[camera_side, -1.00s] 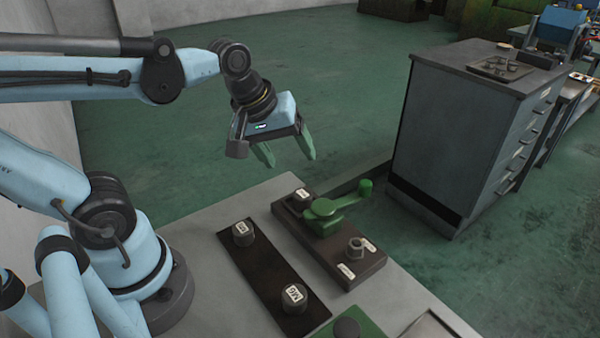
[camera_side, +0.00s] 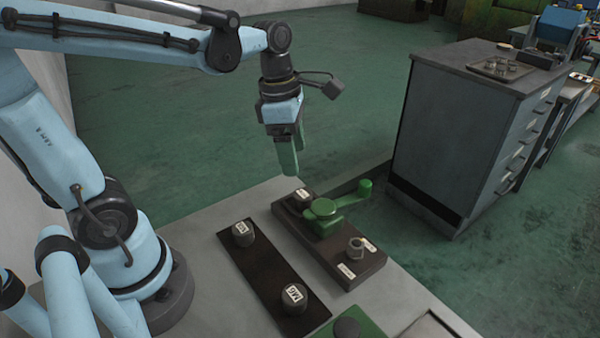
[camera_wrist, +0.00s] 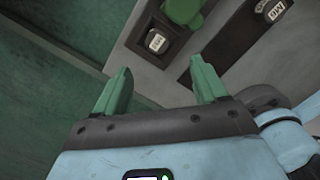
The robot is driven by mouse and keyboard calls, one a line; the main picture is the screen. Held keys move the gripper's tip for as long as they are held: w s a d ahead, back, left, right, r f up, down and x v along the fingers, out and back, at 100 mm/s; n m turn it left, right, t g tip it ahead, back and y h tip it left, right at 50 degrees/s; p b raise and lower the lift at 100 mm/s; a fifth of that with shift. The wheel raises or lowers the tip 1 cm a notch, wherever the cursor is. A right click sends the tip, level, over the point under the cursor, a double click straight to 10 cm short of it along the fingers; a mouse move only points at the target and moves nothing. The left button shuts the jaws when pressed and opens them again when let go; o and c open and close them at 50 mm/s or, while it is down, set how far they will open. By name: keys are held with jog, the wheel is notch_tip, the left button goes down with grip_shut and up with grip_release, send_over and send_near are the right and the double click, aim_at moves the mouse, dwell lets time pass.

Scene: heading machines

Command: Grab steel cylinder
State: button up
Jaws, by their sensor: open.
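Several dark grey metal cylinders with small white labels on top show in the side view. One cylinder (camera_side: 302,198) stands at the far end of the brown block, beside the green crank (camera_side: 325,208). Two more, a far one (camera_side: 243,236) and a near one (camera_side: 293,299), stand on the dark strip (camera_side: 265,268). I cannot tell which is steel. My gripper (camera_side: 288,172) hangs above and behind the block's far end, fingers down and seen edge-on. In the wrist view my gripper (camera_wrist: 163,73) is open and empty; the block's cylinder (camera_wrist: 157,42) shows beyond its fingertips.
The brown block (camera_side: 318,255) also carries a hex piece (camera_side: 355,249) at its near end. A green plate with a dark knob (camera_side: 346,328) lies at the front edge. A grey cabinet (camera_side: 460,130) stands to the right, apart from the table.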

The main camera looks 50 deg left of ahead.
aim_at(302, 193)
jog(key=shift+w+d+f, duration=0.15)
jog(key=shift+w+f, duration=0.1)
jog(key=shift+f, duration=1.4)
jog(key=shift+w+d+f, duration=0.1)
jog(key=shift+w+f, duration=0.1)
jog(key=shift+f, duration=1.45)
jog(key=shift+w+d+f, duration=0.15)
jog(key=shift+w+f, duration=0.1)
jog(key=shift+f, duration=1.4)
grip_shut()
